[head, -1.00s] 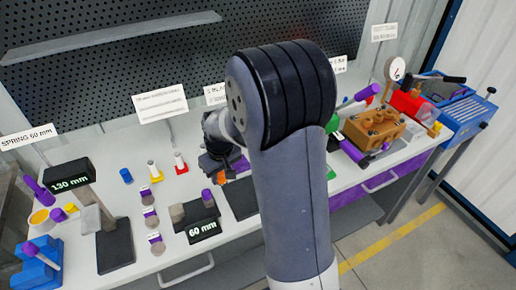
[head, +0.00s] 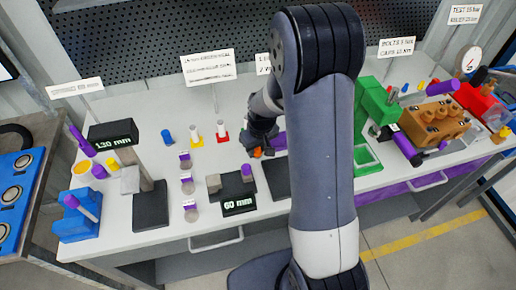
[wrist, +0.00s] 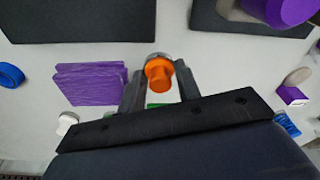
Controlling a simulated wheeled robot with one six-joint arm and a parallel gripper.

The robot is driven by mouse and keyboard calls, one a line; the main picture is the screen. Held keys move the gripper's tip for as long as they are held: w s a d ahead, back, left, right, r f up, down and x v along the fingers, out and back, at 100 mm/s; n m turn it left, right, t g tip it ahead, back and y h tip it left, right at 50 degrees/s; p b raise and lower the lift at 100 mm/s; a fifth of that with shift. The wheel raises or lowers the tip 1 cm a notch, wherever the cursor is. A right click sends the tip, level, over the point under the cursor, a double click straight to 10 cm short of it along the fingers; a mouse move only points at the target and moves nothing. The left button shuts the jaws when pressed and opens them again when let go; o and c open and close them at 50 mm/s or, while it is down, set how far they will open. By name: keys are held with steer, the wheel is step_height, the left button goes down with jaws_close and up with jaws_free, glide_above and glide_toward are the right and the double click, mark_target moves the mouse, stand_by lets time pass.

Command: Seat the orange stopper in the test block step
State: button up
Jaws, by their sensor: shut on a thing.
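The orange stopper (wrist: 159,74) sits between the fingertips of my gripper (wrist: 158,86) in the wrist view. My gripper is shut on it, with a grey round part showing behind it. In the head view my gripper (head: 262,138) is low over the bench behind the 60 mm block, with a bit of the orange stopper (head: 257,153) showing below it. A brown block with several round holes (head: 436,122) stands at the right of the bench. A red unit with a gauge (head: 478,102) is beyond it, under a sign that reads TEST. I cannot tell which is the test block.
Purple plates (wrist: 90,84) lie left of my gripper in the wrist view. The 60 mm block (head: 237,192), the 130 mm stand (head: 150,200) and small pins stand on the left half of the bench. A green press (head: 372,105) stands between my arm and the brown block.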

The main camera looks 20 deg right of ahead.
steer(key=shift+f, duration=0.45)
steer(key=shift+f, duration=0.1)
steer(key=o, duration=0.7)
steer(key=shift+c, duration=0.2)
